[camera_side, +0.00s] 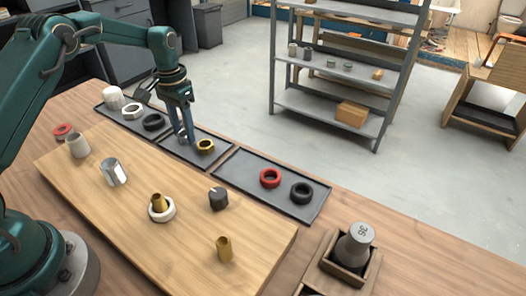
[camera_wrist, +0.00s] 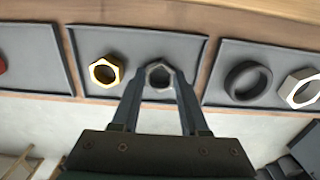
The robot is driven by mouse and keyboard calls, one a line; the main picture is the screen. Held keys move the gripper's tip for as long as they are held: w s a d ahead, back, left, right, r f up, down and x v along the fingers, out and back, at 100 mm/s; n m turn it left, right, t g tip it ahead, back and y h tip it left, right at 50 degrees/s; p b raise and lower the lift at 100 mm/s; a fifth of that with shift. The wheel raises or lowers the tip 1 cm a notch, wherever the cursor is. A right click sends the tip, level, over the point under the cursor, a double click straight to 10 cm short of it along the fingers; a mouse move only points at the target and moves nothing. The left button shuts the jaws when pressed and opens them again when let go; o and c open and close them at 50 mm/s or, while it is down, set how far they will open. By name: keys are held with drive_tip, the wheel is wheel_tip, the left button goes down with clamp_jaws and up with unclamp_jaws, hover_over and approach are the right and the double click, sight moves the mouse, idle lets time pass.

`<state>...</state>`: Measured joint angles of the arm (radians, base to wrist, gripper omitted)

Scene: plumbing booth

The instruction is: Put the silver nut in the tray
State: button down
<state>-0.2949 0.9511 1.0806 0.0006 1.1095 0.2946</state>
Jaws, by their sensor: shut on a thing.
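A silver nut (camera_wrist: 159,77) sits between the fingertips of my gripper (camera_wrist: 157,70) in the wrist view. The gripper is shut on it. In the side view my gripper (camera_side: 184,136) points down over the left part of the middle dark tray (camera_side: 212,160). That tray also shows in the wrist view (camera_wrist: 135,45). The silver nut (camera_side: 183,140) is small and partly hidden there, at or just above the tray floor; I cannot tell whether it touches. A gold nut (camera_side: 205,145) lies in the same tray, beside the gripper and apart from it.
A left tray (camera_side: 112,116) holds a white hex nut (camera_side: 133,111), a black ring (camera_side: 154,122) and a white cap. A right tray (camera_side: 235,188) holds a red ring (camera_side: 270,178) and a black ring (camera_side: 301,193). Several fittings stand on the wooden board (camera_side: 190,235).

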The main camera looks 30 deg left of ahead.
drive_tip(key=shift+f, duration=0.15)
drive_tip(key=shift+c, duration=2.1)
unclamp_jaws()
drive_tip(key=s+d+r+t, duration=0.1)
drive_tip(key=s+d+r, duration=0.1)
drive_tip(key=r, duration=0.7)
drive_tip(key=s+d+r+t, duration=0.1)
drive_tip(key=d+r, duration=0.1)
drive_tip(key=r, duration=0.7)
drive_tip(key=s+d+f+t, duration=0.1)
drive_tip(key=s+d, duration=0.2)
drive_tip(key=s, duration=0.6)
drive_tip(key=s+d+f+t, duration=0.2)
drive_tip(key=s+d, duration=0.2)
drive_tip(key=s, duration=0.6)
drive_tip(key=shift+d+t, duration=0.15)
drive_tip(key=shift+t, duration=0.15)
